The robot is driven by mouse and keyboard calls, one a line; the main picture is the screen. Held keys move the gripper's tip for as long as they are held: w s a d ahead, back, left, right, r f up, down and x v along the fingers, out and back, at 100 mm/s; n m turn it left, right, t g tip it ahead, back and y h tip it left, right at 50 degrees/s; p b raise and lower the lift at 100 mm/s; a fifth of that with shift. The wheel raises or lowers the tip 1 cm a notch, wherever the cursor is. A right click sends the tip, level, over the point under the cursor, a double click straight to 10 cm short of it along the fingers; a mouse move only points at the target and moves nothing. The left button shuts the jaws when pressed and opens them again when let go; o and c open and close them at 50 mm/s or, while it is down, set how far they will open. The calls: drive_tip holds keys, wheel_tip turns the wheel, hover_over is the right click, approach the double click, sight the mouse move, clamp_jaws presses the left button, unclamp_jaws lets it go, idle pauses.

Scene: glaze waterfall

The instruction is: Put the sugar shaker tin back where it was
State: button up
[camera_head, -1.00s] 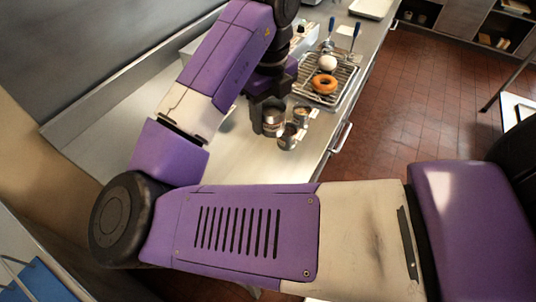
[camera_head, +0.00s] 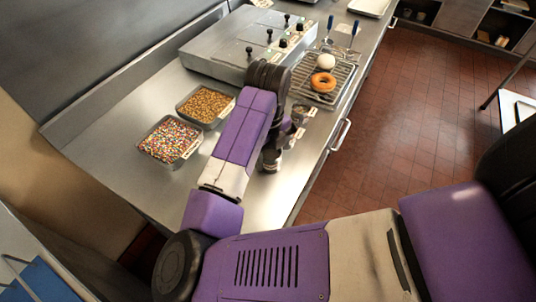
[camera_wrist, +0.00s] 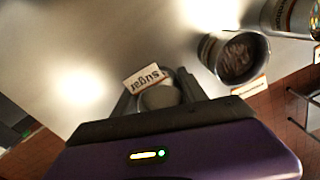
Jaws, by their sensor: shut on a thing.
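My gripper (camera_wrist: 162,98) is shut on the sugar shaker tin (camera_wrist: 160,97), whose round top shows between the fingers in the wrist view. A white label reading "sugar" (camera_wrist: 147,79) lies against the tin's far side; I cannot tell whether it is fixed to the tin. In the head view my gripper (camera_head: 272,155) points down near the counter's front edge, and my arm hides most of the tin. I cannot tell whether the tin touches the counter.
An open tin with dark contents (camera_wrist: 235,57) and another tin (camera_wrist: 290,18) stand to the right in the wrist view. In the head view, a sprinkle tray (camera_head: 170,138) and a nut tray (camera_head: 204,104) sit left. A rack (camera_head: 325,97) holds a doughnut (camera_head: 323,82).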

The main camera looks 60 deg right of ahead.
drive_tip(key=shift+f, duration=0.1)
drive_tip(key=shift+f, duration=0.15)
drive_tip(key=o, duration=1.5)
